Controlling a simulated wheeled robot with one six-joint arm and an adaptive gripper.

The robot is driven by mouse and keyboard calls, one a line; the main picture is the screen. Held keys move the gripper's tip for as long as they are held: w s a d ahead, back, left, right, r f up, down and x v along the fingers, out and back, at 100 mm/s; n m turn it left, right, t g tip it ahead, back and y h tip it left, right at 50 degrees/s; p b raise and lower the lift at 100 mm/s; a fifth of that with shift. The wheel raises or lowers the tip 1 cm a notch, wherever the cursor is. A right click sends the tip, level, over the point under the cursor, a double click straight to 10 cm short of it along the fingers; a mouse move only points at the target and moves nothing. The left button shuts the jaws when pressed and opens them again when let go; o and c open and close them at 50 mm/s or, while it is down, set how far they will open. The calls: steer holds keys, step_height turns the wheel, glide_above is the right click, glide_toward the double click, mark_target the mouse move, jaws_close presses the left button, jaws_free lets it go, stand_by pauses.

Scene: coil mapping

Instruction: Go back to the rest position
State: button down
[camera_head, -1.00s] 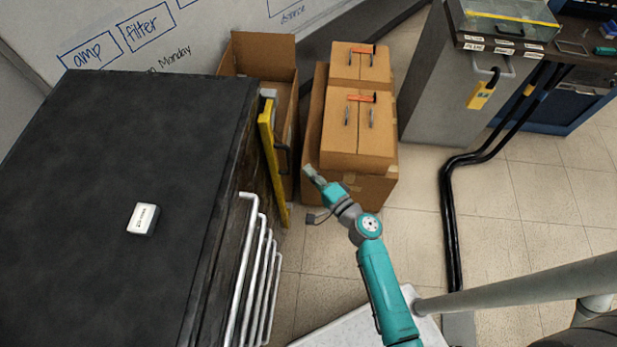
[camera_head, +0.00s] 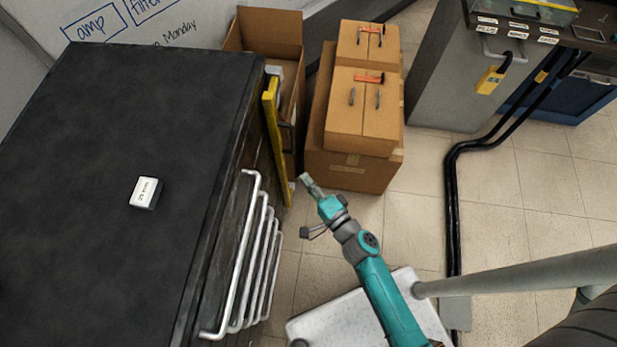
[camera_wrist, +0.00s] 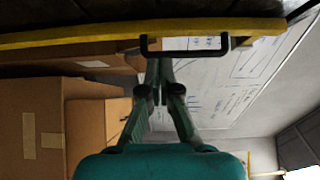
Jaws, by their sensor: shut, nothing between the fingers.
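My gripper (camera_head: 306,181) is at the end of my teal arm, in the gap between the dark cabinet (camera_head: 110,120) and the stacked cardboard boxes (camera_head: 352,158). It is shut and empty. In the wrist view my gripper (camera_wrist: 160,66) has its fingers together, with the black handle (camera_wrist: 186,52) of the yellow-edged panel (camera_wrist: 80,36) in line behind the tips. In the head view the yellow panel (camera_head: 272,140) stands open at the cabinet's side, and my gripper is to its right, seemingly apart from it.
A small white box (camera_head: 146,192) lies on the cabinet top. White drawer handles (camera_head: 240,260) stick out of the cabinet's side. An open cardboard box (camera_head: 268,28) stands behind. Black hoses (camera_head: 452,200) run over the floor at right. Tiled floor (camera_head: 500,215) is free there.

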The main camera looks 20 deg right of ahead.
stand_by(0.4)
steer(key=s+d+n+g+h, duration=0.3)
steer(key=s+n, duration=0.4)
steer(key=s, duration=1.2)
steer(key=s+d+r+n, duration=0.1)
steer(key=s+r+n, duration=0.3)
steer(key=r, duration=0.3)
steer(key=s+r+n+h, duration=0.1)
steer(key=s+r+n, duration=0.3)
steer(key=s+r, duration=0.2)
step_height(320, 180, up, 2)
steer(key=shift+s+d+r, duration=0.25)
steer(key=shift+s+d, duration=0.1)
